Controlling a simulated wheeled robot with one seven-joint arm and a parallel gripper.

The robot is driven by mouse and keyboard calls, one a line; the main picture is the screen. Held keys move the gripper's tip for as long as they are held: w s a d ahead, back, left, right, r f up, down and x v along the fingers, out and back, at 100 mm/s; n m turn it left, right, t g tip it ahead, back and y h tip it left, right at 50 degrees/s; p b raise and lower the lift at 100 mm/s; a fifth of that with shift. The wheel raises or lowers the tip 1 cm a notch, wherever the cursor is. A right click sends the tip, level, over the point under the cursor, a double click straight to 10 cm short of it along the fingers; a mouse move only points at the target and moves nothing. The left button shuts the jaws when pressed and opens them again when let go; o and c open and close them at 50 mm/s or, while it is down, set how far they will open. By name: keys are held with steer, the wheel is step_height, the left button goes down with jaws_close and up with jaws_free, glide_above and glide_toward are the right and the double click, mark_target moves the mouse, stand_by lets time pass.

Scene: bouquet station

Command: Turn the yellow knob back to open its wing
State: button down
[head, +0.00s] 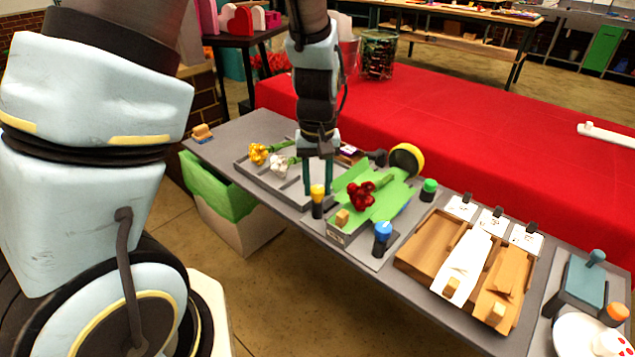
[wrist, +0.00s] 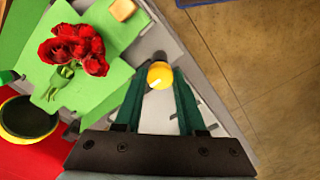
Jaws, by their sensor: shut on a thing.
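The yellow knob (head: 317,192) tops a dark upright post at the near left corner of the green wrapping board. My gripper (head: 318,188) reaches down to it with its teal fingers on either side. In the wrist view the knob (wrist: 159,75) sits between the tips of my gripper (wrist: 158,88), which is shut on it. The green board (head: 385,204) has flaps, and red flowers (head: 361,195) lie on it; they also show in the wrist view (wrist: 75,48). I cannot clearly tell which flap is the yellow knob's wing or its angle.
A blue knob (head: 383,230) and a green knob (head: 429,187) stand around the board. A yellow-rimmed dark roll (head: 407,158) is behind it. A grey tray (head: 262,180) with yellow and white flowers lies left. Wooden trays (head: 426,250) stand right. A small wooden block (head: 342,217) is near the front.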

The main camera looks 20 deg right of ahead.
mark_target(317, 188)
steer(key=c, duration=0.5)
jaws_free()
steer(key=shift+r, duration=0.1)
step_height(317, 188, up, 11)
steer(key=b, duration=0.1)
steer(key=shift+b, duration=0.3)
steer(key=shift+w+f, duration=0.1)
steer(key=shift+f, duration=0.1)
steer(key=a+f+n, duration=0.1)
steer(key=a, duration=1.1)
steer(key=a+f+t, duration=0.1)
steer(key=a+f, duration=0.1)
steer(key=a, duration=1.1)
steer(key=shift+w+f+n+t, duration=0.25)
steer(key=shift+w+n+t, duration=0.05)
steer(key=shift+w+n, duration=0.15)
